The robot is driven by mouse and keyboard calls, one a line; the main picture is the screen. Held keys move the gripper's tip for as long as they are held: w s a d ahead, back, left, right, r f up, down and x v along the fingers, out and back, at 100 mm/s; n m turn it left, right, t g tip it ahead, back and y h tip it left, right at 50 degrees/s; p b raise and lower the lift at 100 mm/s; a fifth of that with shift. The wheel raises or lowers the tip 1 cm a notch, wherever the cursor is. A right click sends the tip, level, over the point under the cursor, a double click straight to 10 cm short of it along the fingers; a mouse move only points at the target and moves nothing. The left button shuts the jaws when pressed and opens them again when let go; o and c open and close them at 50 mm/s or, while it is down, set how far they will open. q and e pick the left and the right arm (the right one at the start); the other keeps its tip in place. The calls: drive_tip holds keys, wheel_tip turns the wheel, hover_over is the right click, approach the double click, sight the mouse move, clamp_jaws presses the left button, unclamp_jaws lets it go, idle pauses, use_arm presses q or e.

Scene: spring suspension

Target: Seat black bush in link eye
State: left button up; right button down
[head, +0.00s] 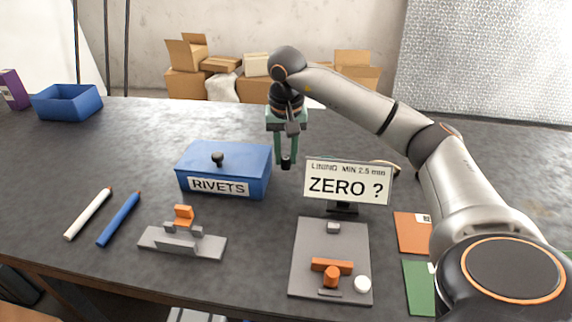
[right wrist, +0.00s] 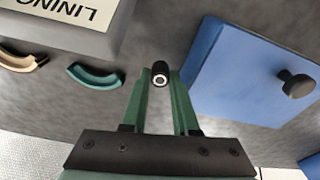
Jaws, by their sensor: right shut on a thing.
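My right gripper (head: 286,158) points down over the table just right of the blue RIVETS box, with green fingers. It is shut on the black bush (head: 286,163), a small dark cylinder. In the right wrist view the bush (right wrist: 160,76) sits between the fingertips, showing a light ring and a dark centre. A grey fixture (head: 160,243) at the front left holds an upright orange piece (head: 184,214). A grey plate (head: 305,248) at the front centre carries an orange T-shaped piece (head: 331,267). I cannot tell which one bears the link eye. My left gripper is out of view.
The blue RIVETS box (head: 240,160) has a black knob on its lid. A "ZERO ?" sign (head: 346,184) stands right of the gripper. Curved green (right wrist: 94,76) and tan (right wrist: 22,60) pieces lie near the sign. White and blue markers (head: 118,220) lie at left.

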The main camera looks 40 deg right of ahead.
drive_tip(key=s+a+r+p, duration=0.1)
drive_tip(key=s+a+r, duration=0.8)
drive_tip(key=a, duration=0.1)
drive_tip(key=shift+s+r+p, duration=0.15)
drive_tip(key=shift+p, duration=0.25)
